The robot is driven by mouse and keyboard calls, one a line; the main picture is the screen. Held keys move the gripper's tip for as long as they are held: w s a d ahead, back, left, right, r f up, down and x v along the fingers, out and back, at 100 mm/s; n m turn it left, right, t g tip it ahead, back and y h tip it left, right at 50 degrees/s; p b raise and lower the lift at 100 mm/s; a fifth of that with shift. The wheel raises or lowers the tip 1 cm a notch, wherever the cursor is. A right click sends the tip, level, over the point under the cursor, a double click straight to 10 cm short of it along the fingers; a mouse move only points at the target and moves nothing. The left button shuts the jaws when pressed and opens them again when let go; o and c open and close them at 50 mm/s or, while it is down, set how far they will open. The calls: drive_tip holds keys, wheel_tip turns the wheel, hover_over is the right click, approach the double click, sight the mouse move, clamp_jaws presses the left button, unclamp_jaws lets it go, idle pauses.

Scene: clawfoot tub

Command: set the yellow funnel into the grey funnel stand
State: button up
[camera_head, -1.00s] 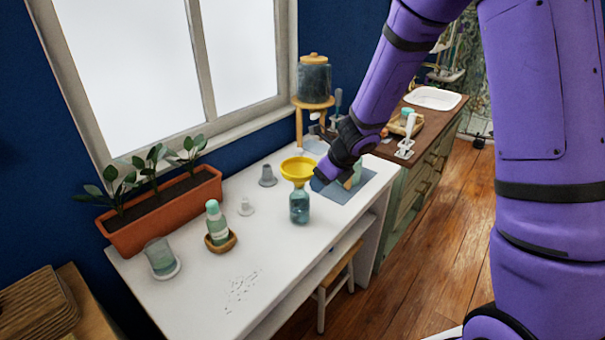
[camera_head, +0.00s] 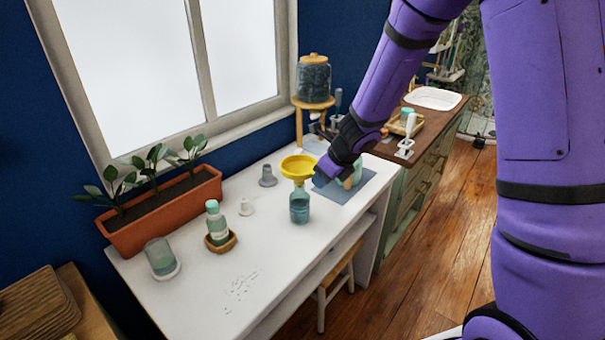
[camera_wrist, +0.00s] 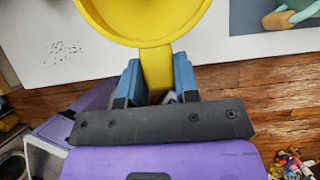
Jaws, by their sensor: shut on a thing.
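The yellow funnel (camera_head: 298,166) is upright over the neck of a teal glass bottle (camera_head: 299,209) on the white table. Whether its spout is still inside the neck cannot be told. My gripper (camera_wrist: 157,70) is shut on the funnel's side tab; the funnel's bowl (camera_wrist: 145,35) fills the top of the wrist view. In the head view my gripper (camera_head: 321,172) reaches the funnel from the right. A small grey flared piece, seemingly the funnel stand (camera_head: 267,177), stands empty on the table, behind and left of the funnel.
A planter (camera_head: 165,212) lines the window side. A blue-grey mat (camera_head: 345,193) lies right of the bottle.

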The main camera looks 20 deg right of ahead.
drive_tip(key=shift+r, duration=0.75)
idle(0.5)
drive_tip(key=shift+r, duration=3.5)
